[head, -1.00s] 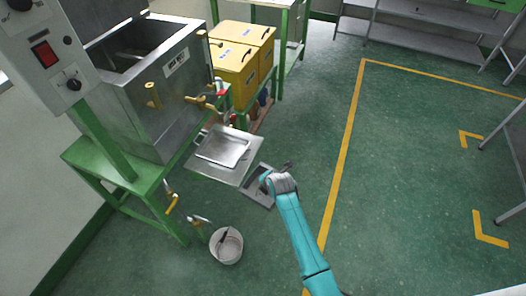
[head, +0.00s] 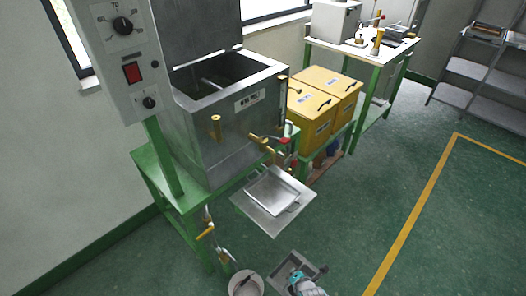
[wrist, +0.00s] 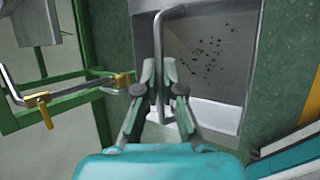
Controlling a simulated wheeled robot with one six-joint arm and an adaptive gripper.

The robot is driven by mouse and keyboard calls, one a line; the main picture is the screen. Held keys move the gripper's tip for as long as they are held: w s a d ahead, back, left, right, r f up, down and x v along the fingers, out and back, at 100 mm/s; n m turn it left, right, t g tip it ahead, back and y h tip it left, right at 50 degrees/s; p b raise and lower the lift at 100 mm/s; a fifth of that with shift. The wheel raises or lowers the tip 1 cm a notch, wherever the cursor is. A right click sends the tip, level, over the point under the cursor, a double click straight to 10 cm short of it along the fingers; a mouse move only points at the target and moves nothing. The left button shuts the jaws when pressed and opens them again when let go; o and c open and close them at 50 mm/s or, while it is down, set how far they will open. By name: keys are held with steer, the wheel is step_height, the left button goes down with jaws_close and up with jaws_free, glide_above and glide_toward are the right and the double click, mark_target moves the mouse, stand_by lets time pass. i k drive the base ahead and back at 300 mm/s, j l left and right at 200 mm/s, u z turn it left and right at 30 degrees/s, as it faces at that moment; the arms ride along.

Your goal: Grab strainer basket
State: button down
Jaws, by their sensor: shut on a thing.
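The strainer basket (wrist: 205,60) is a grey metal pan with small dark holes and a thin bent rod handle. It fills the upper middle of the wrist view. My gripper (wrist: 158,68) is shut on the rod handle, with one finger on each side of it. In the head view the basket (head: 312,268) is at the bottom edge, with my gripper (head: 297,276) over it. The gripper hides part of the basket there. I cannot tell how high the basket is above the floor.
A steel tank (head: 225,120) stands on a green frame (head: 168,178) at left, with brass taps in front. A metal tray (head: 272,222) holding a shallow pan juts out below. A white bucket (head: 246,284) is left of the basket. Yellow boxes (head: 310,120) stand behind. Open floor (head: 390,190) lies right.

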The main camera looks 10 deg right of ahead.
mark_target(397, 32)
steer(key=i+l, duration=0.2)
steer(key=l, duration=0.25)
steer(key=i+l, duration=0.25)
steer(key=l, duration=0.25)
steer(key=i+l, duration=0.2)
steer(key=l, duration=0.25)
steer(key=i+l, duration=0.25)
steer(key=l, duration=0.2)
steer(key=i+l, duration=0.2)
steer(key=l, duration=0.25)
steer(key=i+l, duration=0.25)
steer(key=l, duration=0.25)
steer(key=i+l, duration=0.2)
steer(key=l, duration=0.25)
steer(key=i+l, duration=0.2)
steer(key=l, duration=0.25)
steer(key=i+l, duration=0.25)
steer(key=l, duration=0.2)
steer(key=i+l, duration=0.55)
steer(key=l, duration=0.3)
steer(key=i+l+u, duration=0.1)
steer(key=i+l, duration=0.2)
steer(key=l, duration=0.1)
